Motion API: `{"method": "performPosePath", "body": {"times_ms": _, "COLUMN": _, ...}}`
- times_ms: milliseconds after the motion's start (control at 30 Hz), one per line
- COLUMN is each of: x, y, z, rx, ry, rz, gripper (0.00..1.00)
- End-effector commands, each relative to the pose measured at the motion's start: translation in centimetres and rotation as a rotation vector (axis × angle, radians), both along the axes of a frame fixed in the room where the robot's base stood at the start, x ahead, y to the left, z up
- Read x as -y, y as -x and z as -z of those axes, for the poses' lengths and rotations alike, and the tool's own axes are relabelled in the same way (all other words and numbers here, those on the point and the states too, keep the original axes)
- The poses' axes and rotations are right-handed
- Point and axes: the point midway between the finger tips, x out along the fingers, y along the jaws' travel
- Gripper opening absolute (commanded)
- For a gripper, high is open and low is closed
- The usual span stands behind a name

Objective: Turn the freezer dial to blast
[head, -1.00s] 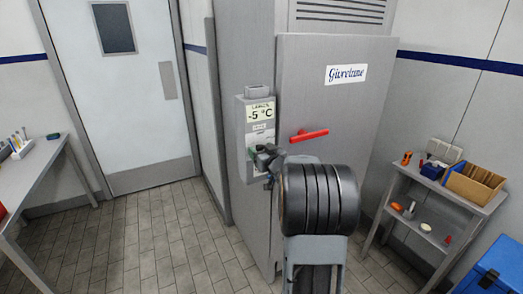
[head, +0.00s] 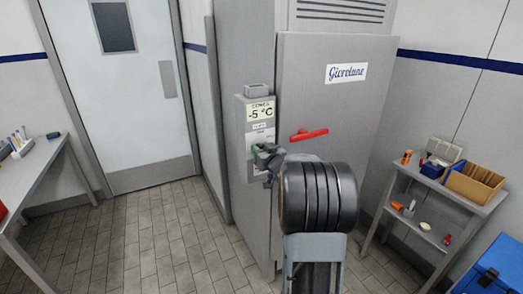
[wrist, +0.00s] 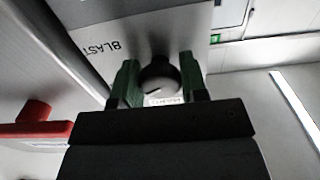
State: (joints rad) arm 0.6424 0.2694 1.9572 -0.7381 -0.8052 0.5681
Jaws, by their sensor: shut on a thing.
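The freezer (head: 335,105) has a grey control box (head: 239,130) on its left edge, with a display (head: 260,112) reading -5 °C. The dial (wrist: 160,77) is a dark round knob with a pale mark, seen in the wrist view. The word BLAST (wrist: 101,47) is printed on the panel to its left in that view. My gripper (wrist: 160,82) has its two green fingers on either side of the dial, shut on it. In the head view my gripper (head: 262,155) is at the lower part of the control box and hides the dial.
A red handle (head: 309,135) sticks out of the freezer door just right of the box; it also shows in the wrist view (wrist: 36,118). A shelf cart (head: 440,190) with small items stands at right, a bench (head: 35,170) at left. The tiled floor between is clear.

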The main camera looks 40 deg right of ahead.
Motion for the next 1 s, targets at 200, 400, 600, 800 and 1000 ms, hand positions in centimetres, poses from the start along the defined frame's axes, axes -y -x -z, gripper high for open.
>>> {"method": "performPosePath", "body": {"times_ms": 200, "x": -0.01, "y": 0.01, "z": -0.12, "rx": 0.009, "ry": -0.070, "rz": 0.000, "gripper": 0.16}}
{"method": "performPosePath", "body": {"times_ms": 400, "x": -0.04, "y": 0.00, "z": -0.23, "rx": 0.028, "ry": -0.221, "rz": 0.001, "gripper": 0.16}}
{"method": "performPosePath", "body": {"times_ms": 600, "x": -0.07, "y": -0.01, "z": -0.25, "rx": 0.054, "ry": -0.408, "rz": 0.000, "gripper": 0.16}}
{"method": "performPosePath", "body": {"times_ms": 800, "x": -0.10, "y": 0.00, "z": -0.25, "rx": 0.079, "ry": -0.596, "rz": 0.001, "gripper": 0.16}}
{"method": "performPosePath", "body": {"times_ms": 1000, "x": -0.13, "y": 0.00, "z": -0.20, "rx": 0.102, "ry": -0.763, "rz": 0.001, "gripper": 0.16}}
